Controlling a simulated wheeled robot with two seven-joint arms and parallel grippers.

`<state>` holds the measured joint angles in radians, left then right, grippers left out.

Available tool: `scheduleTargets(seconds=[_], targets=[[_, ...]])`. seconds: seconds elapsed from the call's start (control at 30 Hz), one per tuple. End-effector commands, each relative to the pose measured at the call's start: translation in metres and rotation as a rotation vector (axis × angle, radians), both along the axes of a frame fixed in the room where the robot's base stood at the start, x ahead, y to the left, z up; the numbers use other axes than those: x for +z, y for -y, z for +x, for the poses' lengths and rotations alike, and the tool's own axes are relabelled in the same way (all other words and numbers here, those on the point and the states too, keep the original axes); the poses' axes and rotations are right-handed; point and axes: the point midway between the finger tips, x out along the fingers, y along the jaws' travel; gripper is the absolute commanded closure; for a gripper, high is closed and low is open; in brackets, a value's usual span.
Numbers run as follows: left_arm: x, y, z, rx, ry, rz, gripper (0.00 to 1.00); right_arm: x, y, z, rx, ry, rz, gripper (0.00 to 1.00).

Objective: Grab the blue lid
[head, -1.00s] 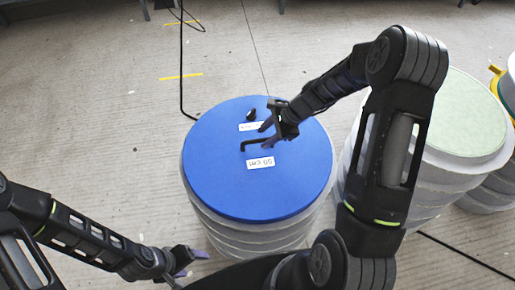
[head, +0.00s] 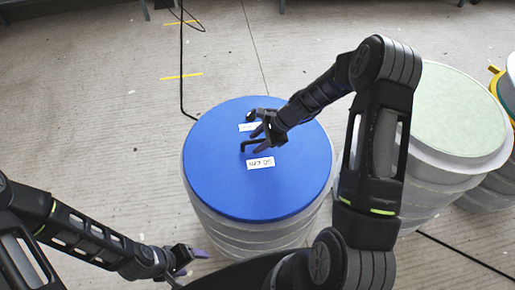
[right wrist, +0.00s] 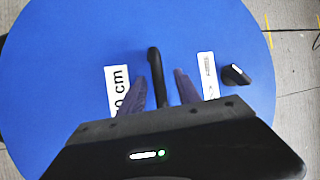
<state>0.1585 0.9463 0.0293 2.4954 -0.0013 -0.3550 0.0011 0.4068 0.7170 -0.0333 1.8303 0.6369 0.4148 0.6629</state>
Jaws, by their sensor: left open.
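The blue lid (head: 222,180) lies flat on a stack of round grey moulds and fills much of the right wrist view (right wrist: 60,60). Its black handle (right wrist: 155,68) stands near the middle, beside two white labels. My right gripper (head: 257,142) is over the lid at the handle. In the right wrist view its two fingers (right wrist: 161,92) are apart, one on each side of the handle, with gaps showing. Part of the handle is hidden by the gripper. My left gripper (head: 192,262) is open and empty, low beside the stack, away from the lid.
A small black knob (right wrist: 236,75) stands on the lid near the handle. A second stack with a pale green top (head: 455,110) stands close at the right. A black cable (head: 181,70) runs over the floor behind. The floor at left is clear.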

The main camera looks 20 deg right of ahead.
Motion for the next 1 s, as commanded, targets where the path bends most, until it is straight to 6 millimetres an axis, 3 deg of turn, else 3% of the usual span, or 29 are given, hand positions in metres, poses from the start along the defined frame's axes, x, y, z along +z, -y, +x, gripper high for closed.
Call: scheduleTargets(seconds=[0.3, 0.77, 1.0], targets=[[0.0, 0.0, 0.0, 0.0, 0.0, 0.0, 0.3, 0.0002, 0.0, -0.0002, 0.0, 0.0, 0.0, 0.61], [0.0, 0.0, 0.0, 0.0, 0.0, 0.0, 0.3, 0.0002, 0.0001, -0.0002, 0.0, 0.0, 0.0, 0.98], [0.0, 0.0, 0.0, 0.0, 0.0, 0.0, 0.3, 0.0004, 0.0002, 0.0, 0.001, 0.0, 0.0, 1.0]])
